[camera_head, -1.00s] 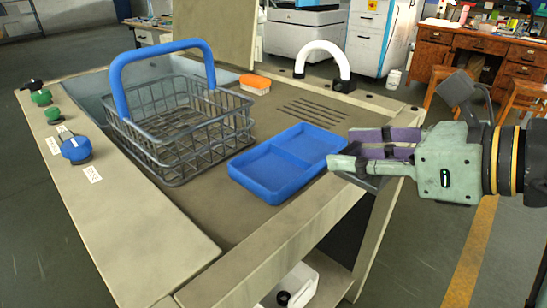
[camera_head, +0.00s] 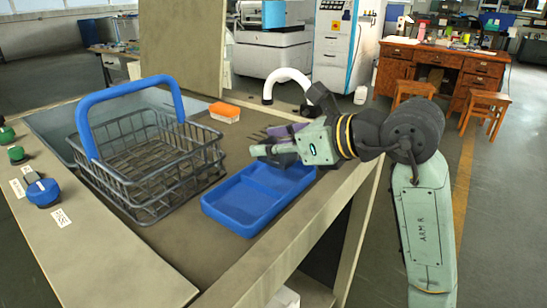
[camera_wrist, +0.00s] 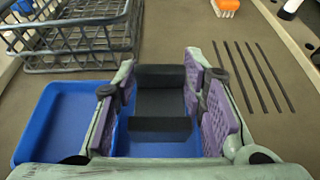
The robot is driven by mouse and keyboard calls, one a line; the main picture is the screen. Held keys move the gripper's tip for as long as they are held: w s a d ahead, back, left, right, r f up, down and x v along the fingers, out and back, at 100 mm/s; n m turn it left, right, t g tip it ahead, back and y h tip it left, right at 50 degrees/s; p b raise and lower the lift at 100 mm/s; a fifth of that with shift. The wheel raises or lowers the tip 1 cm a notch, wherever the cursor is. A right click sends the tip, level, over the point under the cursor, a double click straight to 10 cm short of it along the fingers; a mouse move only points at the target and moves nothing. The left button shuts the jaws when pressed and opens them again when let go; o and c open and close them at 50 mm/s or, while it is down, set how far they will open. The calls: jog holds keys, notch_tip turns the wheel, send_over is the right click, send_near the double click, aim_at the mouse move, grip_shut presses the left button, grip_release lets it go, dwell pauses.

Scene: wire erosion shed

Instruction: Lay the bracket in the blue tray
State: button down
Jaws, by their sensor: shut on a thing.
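The blue tray (camera_head: 238,205) lies on the bench top, with a low divider across it. My gripper (camera_head: 268,146), with purple finger pads, is over the tray's far right part. The bracket is mostly hidden by the gripper in the head view. In the wrist view, the dark grey bracket (camera_wrist: 160,101) sits between the two fingers of my gripper (camera_wrist: 160,78), which is shut on it. The tray (camera_wrist: 62,112) shows below and to the left there, with blue also visible under the bracket. The height of the bracket above the tray is hard to tell.
A grey wire basket (camera_head: 150,170) with a raised blue handle stands left of the tray. An orange-and-white brush (camera_head: 224,112) lies behind, and a white curved pipe (camera_head: 288,80) rises at the back. Slots (camera_wrist: 252,75) mark the clear bench top right of the gripper.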

aim_at(273, 159)
jog(key=shift+s+f, duration=0.1)
jog(key=shift+f, duration=1.55)
jog(key=shift+f, duration=0.1)
jog(key=shift+f, duration=0.15)
jog(key=c, duration=1.3)
grip_release()
jog(key=shift+r, duration=0.3)
jog(key=v, duration=1.2)
jog(key=shift+s+d+f+b, duration=0.1)
jog(key=shift+f+b, duration=0.1)
jog(key=shift+b, duration=0.15)
